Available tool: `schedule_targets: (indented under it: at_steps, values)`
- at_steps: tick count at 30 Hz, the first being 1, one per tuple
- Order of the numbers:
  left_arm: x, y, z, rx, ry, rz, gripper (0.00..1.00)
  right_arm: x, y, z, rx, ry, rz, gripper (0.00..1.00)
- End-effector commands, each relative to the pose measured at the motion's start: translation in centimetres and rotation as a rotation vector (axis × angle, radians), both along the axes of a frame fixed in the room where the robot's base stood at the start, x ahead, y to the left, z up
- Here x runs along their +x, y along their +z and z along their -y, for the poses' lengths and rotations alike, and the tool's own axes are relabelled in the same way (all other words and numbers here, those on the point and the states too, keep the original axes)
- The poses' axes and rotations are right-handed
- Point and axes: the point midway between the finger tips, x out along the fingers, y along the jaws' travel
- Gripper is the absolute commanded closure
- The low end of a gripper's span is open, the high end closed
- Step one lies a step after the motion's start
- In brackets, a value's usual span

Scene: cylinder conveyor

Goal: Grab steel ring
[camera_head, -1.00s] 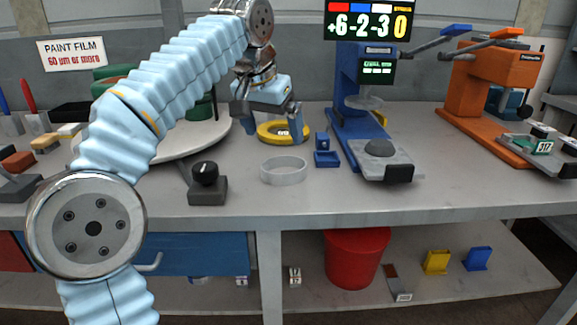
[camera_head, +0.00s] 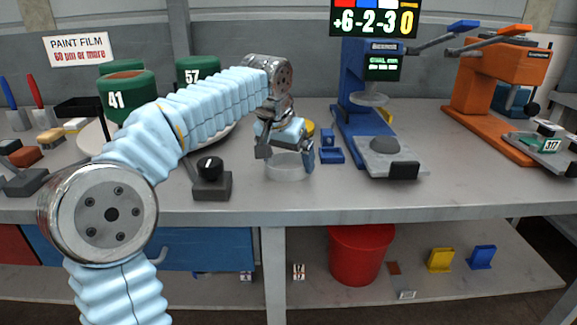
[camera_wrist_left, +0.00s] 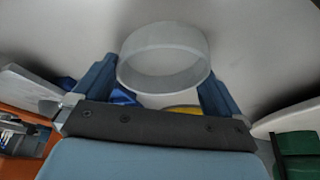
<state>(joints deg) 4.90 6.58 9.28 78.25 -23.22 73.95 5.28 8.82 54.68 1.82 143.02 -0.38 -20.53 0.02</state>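The steel ring (camera_head: 289,168) is a pale grey, open band lying on the grey workbench (camera_head: 330,205) in the head view. My left gripper (camera_head: 288,160) hangs over it, pointing down, with its fingers apart on the ring's left and right sides. In the left wrist view the ring (camera_wrist_left: 165,58) shows between the two blue fingers. I cannot tell whether the fingers touch it. Part of the ring is hidden behind the gripper in the head view. My right gripper is not in view.
A black knob box (camera_head: 211,180) stands left of the ring. A small blue stand (camera_head: 331,152) and a blue press (camera_head: 352,95) stand to the right. Behind are a yellow ring (camera_head: 310,129) and green drums marked 41 (camera_head: 127,95) and 57 (camera_head: 196,72).

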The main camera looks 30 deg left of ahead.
Motion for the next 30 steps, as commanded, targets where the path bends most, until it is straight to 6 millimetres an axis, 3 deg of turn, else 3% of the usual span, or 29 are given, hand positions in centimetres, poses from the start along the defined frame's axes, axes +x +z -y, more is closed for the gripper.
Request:
schedule_targets:
  at_steps: [1,7,19,23,30]
  values:
    - [0.0,0.0,0.0,0.000,0.000,0.000,0.09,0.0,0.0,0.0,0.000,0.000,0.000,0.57]
    - [0.0,0.0,0.0,0.000,0.000,0.000,0.40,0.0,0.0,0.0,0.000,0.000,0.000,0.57]
    - [0.1,1.0,0.0,0.000,0.000,0.002,0.41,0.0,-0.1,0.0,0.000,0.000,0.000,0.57]
    - [0.1,3.3,0.1,-0.001,-0.002,0.005,0.41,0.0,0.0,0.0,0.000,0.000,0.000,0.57]
    - [-3.6,9.3,3.7,-0.002,-0.005,0.007,0.41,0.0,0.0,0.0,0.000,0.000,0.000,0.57]
